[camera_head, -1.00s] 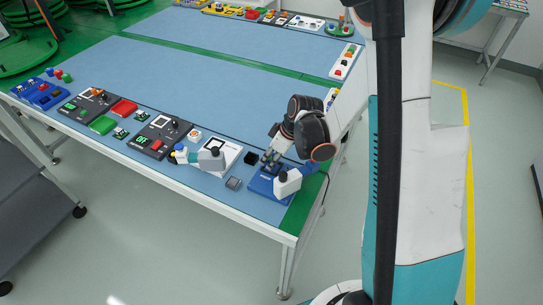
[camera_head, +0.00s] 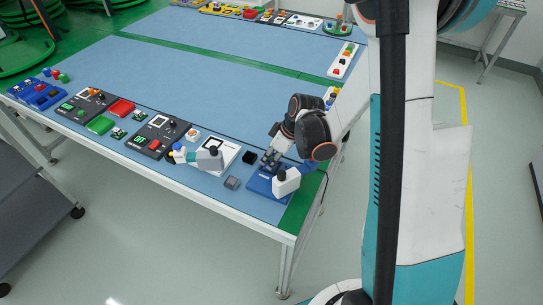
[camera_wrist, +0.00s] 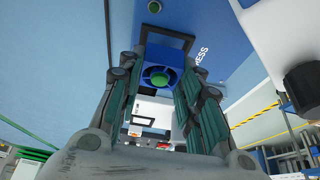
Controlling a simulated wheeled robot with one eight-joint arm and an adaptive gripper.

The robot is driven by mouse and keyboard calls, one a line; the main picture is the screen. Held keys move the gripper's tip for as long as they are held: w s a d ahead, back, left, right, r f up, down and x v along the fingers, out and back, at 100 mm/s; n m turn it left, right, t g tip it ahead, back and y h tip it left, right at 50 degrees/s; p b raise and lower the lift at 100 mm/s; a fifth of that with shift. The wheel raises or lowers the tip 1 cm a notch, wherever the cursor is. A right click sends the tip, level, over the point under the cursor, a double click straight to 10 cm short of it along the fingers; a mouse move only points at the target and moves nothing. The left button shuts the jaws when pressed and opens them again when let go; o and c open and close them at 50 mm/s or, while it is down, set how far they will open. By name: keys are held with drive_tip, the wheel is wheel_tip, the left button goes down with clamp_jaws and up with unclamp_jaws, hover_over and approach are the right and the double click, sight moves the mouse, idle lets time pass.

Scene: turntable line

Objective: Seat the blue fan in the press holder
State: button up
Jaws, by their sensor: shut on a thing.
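The blue fan (camera_wrist: 160,70) has a green hub and sits between the finger pads in the wrist view. My gripper (camera_wrist: 158,92) is shut on it. In the head view my gripper (camera_head: 268,160) is low over the blue press base (camera_head: 261,189) at the near right corner of the table. The fan cannot be made out there. The wrist view shows the blue press plate (camera_wrist: 228,22) with white lettering. A dark square frame (camera_wrist: 183,42), apparently the holder, lies just beyond the fan and is partly hidden by it. I cannot tell whether they touch.
A white press part with a dark knob (camera_head: 286,182) stands at the right of the base. The table middle is clear.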

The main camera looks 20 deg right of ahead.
drive_tip(key=shift+f+b, duration=0.75)
idle(0.4)
drive_tip(key=o, duration=1.1)
drive_tip(key=v, duration=1.2)
drive_tip(key=s+a+r+m+t+h, duration=0.1)
drive_tip(key=s+r+m, duration=0.2)
drive_tip(key=s+r, duration=0.1)
drive_tip(key=s+a+r+m+t+h, duration=0.1)
drive_tip(key=s+r+m, duration=0.2)
drive_tip(key=s, duration=0.4)
drive_tip(key=s+a+r+m+t+h, duration=0.1)
drive_tip(key=s+r+m+t, duration=0.1)
drive_tip(key=s+r, duration=0.3)
drive_tip(key=shift+s+a+r+m, duration=0.35)
drive_tip(key=shift+r+m, duration=0.05)
drive_tip(key=shift+m, duration=0.1)
